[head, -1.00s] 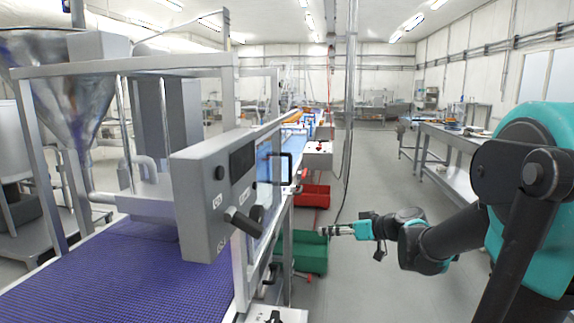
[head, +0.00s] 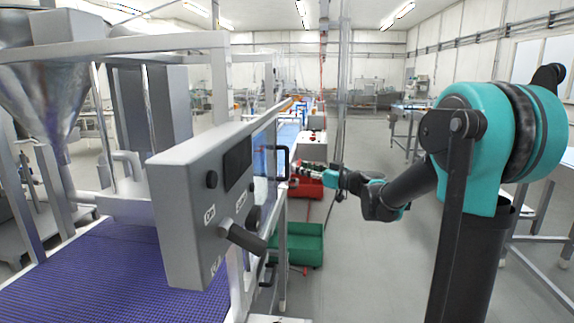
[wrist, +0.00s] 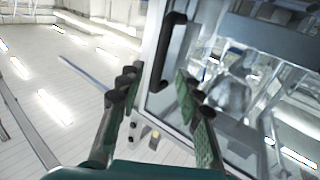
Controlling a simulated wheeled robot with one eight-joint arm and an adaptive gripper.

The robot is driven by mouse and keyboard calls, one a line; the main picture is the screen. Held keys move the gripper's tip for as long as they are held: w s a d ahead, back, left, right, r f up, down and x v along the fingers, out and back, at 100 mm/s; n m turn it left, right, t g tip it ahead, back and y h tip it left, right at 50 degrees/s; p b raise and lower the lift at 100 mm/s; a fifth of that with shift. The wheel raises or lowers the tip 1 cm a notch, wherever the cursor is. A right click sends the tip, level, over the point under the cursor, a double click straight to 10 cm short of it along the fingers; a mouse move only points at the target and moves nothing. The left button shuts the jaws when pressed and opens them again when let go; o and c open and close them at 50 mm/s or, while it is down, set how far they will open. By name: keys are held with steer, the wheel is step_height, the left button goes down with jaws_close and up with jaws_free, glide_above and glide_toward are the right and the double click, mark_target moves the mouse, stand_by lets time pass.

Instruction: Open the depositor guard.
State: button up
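The depositor guard (head: 263,160) is a clear panel in a pale frame on the side of the depositor, and it looks closed. Its black bar handle (head: 287,163) stands upright at the panel's edge. My gripper (head: 294,168) is close to the handle in the head view. In the wrist view, the guard (wrist: 213,45) fills the right side, with the handle (wrist: 172,48) upper centre. My gripper (wrist: 157,82) is open there, its two fingers apart and the handle lying beyond the gap between them. I see no grip on the handle; contact cannot be told.
A grey control box (head: 202,210) with a dark lever juts out near the guard. Below are a green crate (head: 298,245) and a red crate (head: 305,189). The purple belt (head: 85,270) runs at left. The floor aisle (head: 360,270) is clear.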

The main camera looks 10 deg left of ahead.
mark_target(287, 175)
steer(key=x, duration=0.7)
steer(key=shift+w+a, duration=0.2)
steer(key=shift+a, duration=0.15)
jaws_close()
